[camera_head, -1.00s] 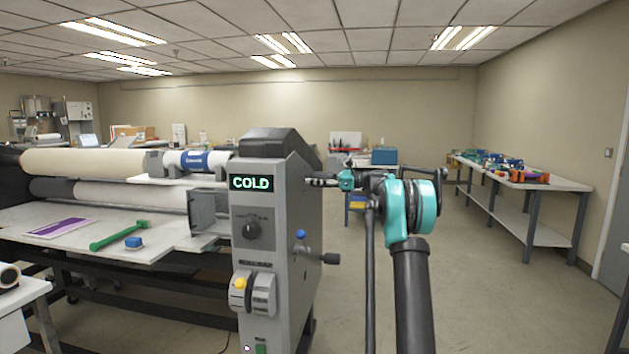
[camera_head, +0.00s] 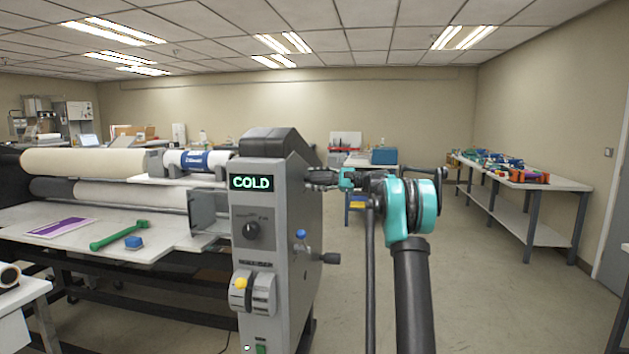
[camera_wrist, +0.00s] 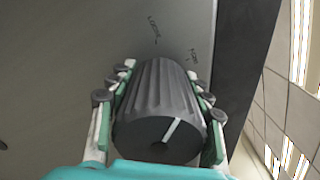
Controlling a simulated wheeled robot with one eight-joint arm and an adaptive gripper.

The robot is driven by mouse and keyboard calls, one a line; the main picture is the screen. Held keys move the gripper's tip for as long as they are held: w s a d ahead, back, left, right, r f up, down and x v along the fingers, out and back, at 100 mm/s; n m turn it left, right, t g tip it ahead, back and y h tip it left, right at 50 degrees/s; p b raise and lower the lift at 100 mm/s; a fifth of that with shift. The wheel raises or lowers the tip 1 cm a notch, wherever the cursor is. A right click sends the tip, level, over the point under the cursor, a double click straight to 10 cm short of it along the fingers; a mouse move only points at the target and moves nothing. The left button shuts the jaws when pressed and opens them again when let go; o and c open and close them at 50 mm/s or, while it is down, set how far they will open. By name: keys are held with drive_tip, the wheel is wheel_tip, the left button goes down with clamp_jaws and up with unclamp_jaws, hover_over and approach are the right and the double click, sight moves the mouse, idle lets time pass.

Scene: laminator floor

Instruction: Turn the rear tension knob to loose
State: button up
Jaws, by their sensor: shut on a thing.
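The rear tension knob (camera_wrist: 158,110) is a dark ribbed cylinder in the wrist view, with a white pointer line on its end face. It sticks out from the grey side panel, where the labels "LOOSE" and a second one, hard to read, are printed beyond it. The pointer line slants toward the upper right, toward the second label. My gripper (camera_wrist: 155,98) is shut on the knob, with one green-and-white finger on each side. In the head view my gripper (camera_head: 318,178) is at the upper right side of the laminator end housing (camera_head: 305,225); the knob is not clear there.
The housing front has a "COLD" display (camera_head: 252,183), a black dial (camera_head: 252,231) and a yellow-tipped lever (camera_head: 241,284). Open floor lies to the right before a bench (camera_head: 535,182).

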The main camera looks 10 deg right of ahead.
sight(333, 180)
drive_tip(key=n, duration=0.5)
drive_tip(key=shift+f, duration=0.1)
drive_tip(key=shift+n, duration=0.3)
idle(0.4)
drive_tip(key=o, duration=1.2)
drive_tip(key=shift+c, duration=0.2)
drive_tip(key=v, duration=1.2)
drive_tip(key=shift+d, duration=0.1)
